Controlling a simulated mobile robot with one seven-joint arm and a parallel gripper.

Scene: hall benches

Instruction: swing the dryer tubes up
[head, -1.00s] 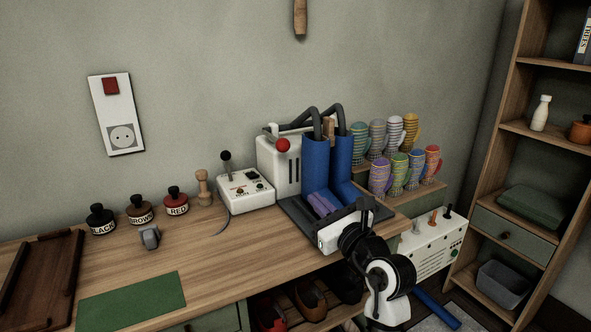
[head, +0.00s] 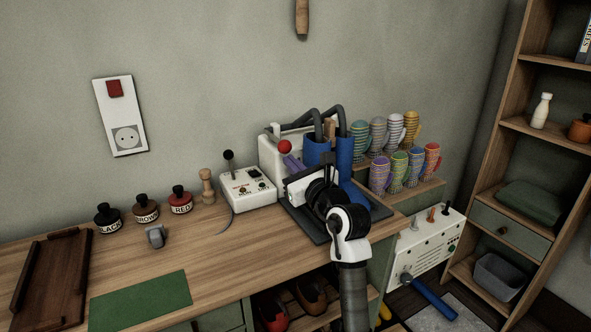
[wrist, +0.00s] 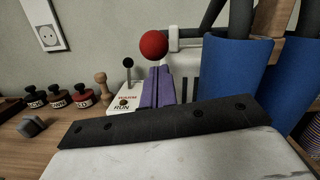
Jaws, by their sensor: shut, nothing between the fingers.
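The dryer is a white box (head: 270,158) at the right end of the bench, with a red ball knob (head: 285,147) on its left side. Two dark bent tubes (head: 334,111) arch from it down into two tall blue boots (head: 317,150). My gripper (head: 287,157) has purple fingers, shut and empty, their tips just below the red knob. In the wrist view the fingers (wrist: 157,72) point at the knob (wrist: 153,44); I cannot tell whether they touch it.
A white control box (head: 248,191) with a black-knobbed lever stands left of the dryer.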

